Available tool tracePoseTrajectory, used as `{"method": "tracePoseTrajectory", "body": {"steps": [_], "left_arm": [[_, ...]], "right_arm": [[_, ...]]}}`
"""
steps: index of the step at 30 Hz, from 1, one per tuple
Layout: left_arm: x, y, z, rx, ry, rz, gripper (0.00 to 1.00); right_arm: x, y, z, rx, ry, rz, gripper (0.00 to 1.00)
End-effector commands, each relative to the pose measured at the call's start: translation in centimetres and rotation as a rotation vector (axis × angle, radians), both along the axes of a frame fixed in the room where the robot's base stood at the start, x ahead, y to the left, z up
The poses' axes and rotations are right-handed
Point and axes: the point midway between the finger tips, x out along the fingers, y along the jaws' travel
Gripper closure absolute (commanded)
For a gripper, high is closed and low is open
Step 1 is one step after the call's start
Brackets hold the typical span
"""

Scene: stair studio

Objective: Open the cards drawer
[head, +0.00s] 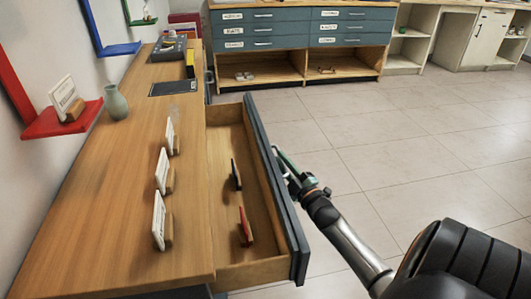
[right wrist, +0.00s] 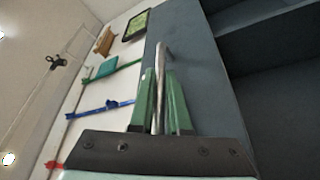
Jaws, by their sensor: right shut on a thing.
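A wide drawer with a blue-grey front (head: 270,165) and wooden inside stands pulled out from the right side of the wooden counter. Its label does not show, so I cannot tell from its front if it is the cards drawer. A small blue-black item (head: 236,175) and a red item (head: 245,226) stand inside it. My right gripper (head: 284,163) is at the outer face of the drawer front. In the right wrist view, its green fingers (right wrist: 160,88) are shut on a metal bar handle (right wrist: 161,58). My left gripper is not in view.
Several white cards in wooden holders (head: 160,170) stand on the counter (head: 130,190). A grey vase (head: 115,103) is near the wall. A blue drawer cabinet (head: 300,30) with labelled drawers stands at the back. The tiled floor (head: 420,130) to the right is clear.

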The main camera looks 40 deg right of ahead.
Motion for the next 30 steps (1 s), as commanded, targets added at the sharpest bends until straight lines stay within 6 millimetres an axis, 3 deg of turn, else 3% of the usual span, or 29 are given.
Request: {"method": "tracePoseTrajectory", "body": {"steps": [6, 17, 18, 24, 26, 30], "left_arm": [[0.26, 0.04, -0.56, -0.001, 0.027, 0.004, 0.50], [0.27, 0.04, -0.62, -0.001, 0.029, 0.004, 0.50], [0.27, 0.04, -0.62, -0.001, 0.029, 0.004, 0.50], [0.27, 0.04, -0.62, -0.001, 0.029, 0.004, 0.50], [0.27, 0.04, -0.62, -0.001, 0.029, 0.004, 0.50], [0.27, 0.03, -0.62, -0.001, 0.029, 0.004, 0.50]], "right_arm": [[-0.71, -1.35, 0.20, -0.002, -0.004, -0.001, 1.00], [-0.79, -1.50, 0.18, 0.000, -0.003, -0.002, 1.00], [-0.78, -1.49, 0.19, 0.000, -0.003, -0.002, 0.84], [-0.79, -1.44, 0.12, 0.000, -0.003, -0.002, 0.62], [-0.80, -1.42, 0.09, 0.000, -0.002, -0.001, 0.55], [-0.80, -1.39, 0.04, 0.000, -0.001, -0.001, 0.55]]}}
